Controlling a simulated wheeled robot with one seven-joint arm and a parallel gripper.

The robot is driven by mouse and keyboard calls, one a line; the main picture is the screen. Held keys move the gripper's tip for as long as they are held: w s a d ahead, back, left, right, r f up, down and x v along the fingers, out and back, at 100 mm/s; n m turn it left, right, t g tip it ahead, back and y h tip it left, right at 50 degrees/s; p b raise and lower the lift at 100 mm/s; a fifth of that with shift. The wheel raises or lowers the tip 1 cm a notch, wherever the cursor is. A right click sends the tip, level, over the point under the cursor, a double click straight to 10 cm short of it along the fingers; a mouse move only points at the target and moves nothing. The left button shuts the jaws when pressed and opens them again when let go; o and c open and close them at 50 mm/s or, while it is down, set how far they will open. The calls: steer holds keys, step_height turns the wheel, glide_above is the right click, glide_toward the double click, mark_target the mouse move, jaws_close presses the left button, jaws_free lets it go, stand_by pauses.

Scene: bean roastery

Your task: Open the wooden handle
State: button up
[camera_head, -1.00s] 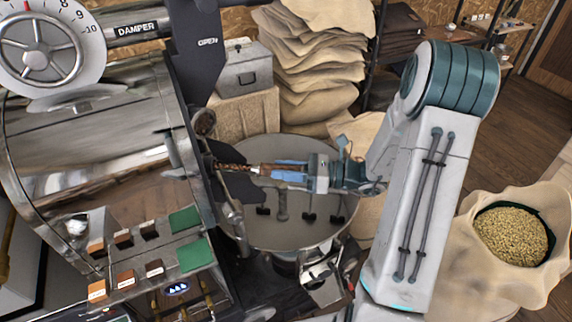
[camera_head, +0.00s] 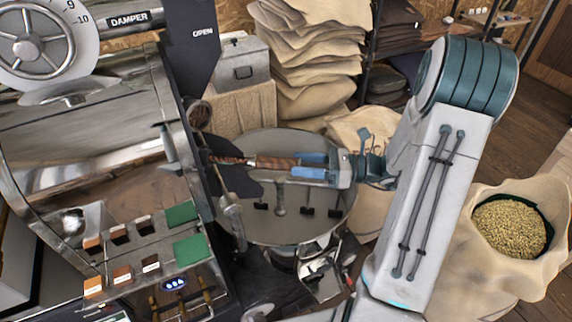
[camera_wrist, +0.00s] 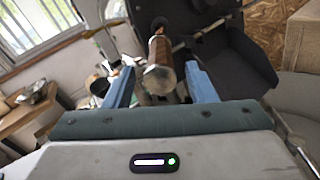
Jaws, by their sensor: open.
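The wooden handle (camera_head: 277,163) is a brown rod, with a spiral-patterned stem to its left. It projects from the roaster's dark front plate over the round cooling pan. My gripper (camera_head: 300,165) is open at the handle's right end, its blue fingers on either side of it. In the wrist view the handle (camera_wrist: 160,72) points at the camera, with its round end between the blue fingers (camera_wrist: 158,84). Gaps show on both sides, so the fingers appear not to press on it.
The metal roaster drum (camera_head: 80,150) fills the left. The round cooling pan (camera_head: 285,225) lies below my gripper. Stacked sacks (camera_head: 310,60) and a grey metal box (camera_head: 243,65) stand behind. An open sack of beans (camera_head: 508,228) stands at the right.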

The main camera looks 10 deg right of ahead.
steer(key=b+v, duration=0.1)
steer(key=v, duration=0.7)
steer(key=shift+d, duration=0.15)
stand_by(0.5)
steer(key=shift+s+d, duration=0.1)
steer(key=shift+d, duration=0.2)
steer(key=c, duration=0.6)
steer(key=d+n, duration=0.1)
steer(key=d, duration=0.1)
steer(key=s+d, duration=0.1)
steer(key=d, duration=0.1)
steer(key=s+d+n, duration=0.1)
steer(key=d, duration=0.1)
steer(key=shift+s+d+f+n+b, duration=0.1)
steer(key=shift+d+f+n+b, duration=0.05)
steer(key=shift+f+n+b, duration=0.2)
jaws_close()
steer(key=p+x, duration=0.4)
steer(key=x, duration=0.9)
steer(key=shift+a, duration=0.25)
